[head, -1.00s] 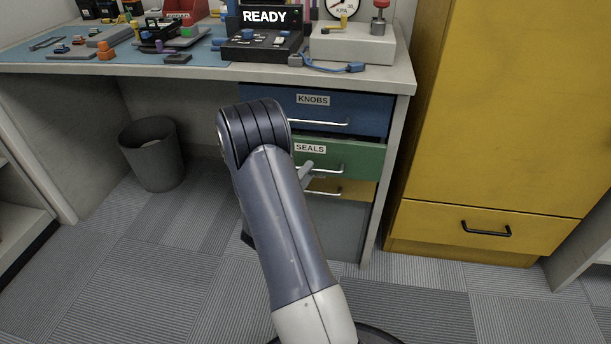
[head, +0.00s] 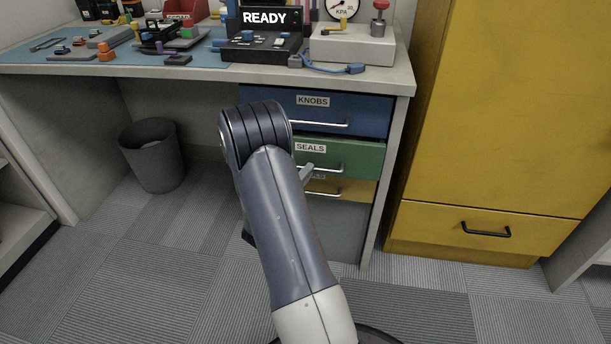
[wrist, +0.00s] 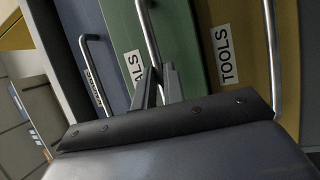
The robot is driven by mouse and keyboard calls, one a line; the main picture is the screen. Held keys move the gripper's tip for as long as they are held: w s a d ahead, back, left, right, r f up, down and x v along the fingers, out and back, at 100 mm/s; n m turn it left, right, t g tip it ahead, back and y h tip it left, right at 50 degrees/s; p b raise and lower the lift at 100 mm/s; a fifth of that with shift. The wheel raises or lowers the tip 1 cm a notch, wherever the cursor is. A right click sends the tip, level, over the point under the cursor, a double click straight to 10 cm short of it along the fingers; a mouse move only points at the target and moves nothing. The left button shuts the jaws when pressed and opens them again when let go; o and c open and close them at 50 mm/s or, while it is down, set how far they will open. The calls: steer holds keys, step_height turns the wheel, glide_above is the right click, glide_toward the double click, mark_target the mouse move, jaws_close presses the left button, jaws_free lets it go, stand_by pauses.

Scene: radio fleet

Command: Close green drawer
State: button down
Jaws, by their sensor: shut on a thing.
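The green drawer (head: 350,157), labelled SEALS, sits between the blue KNOBS drawer (head: 360,114) and the yellow drawer (head: 352,191). Its front looks about level with its neighbours; I cannot tell if a small gap is left. In the wrist view the green front (wrist: 195,50) fills the middle, with its metal handle (wrist: 146,28) running down to my gripper (wrist: 158,84). My gripper is shut on that handle. In the head view my arm hides the left part of the drawers, and only a fingertip of the gripper (head: 306,173) shows.
The yellow drawer, labelled TOOLS, has its own handle (wrist: 270,50) close beside my gripper. A tall yellow cabinet (head: 510,110) stands to the right. A waste bin (head: 152,158) stands under the desk (head: 200,76) at left. The carpet in front is clear.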

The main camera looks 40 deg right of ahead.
steer(key=shift+w+d, duration=1.15)
steer(key=shift+d, duration=0.1)
steer(key=c, duration=1.5)
jaws_free()
steer(key=shift+d, duration=0.15)
steer(key=p, duration=0.3)
glide_toward(312, 161)
steer(key=shift+v, duration=1.4)
steer(key=shift+w+d, duration=0.1)
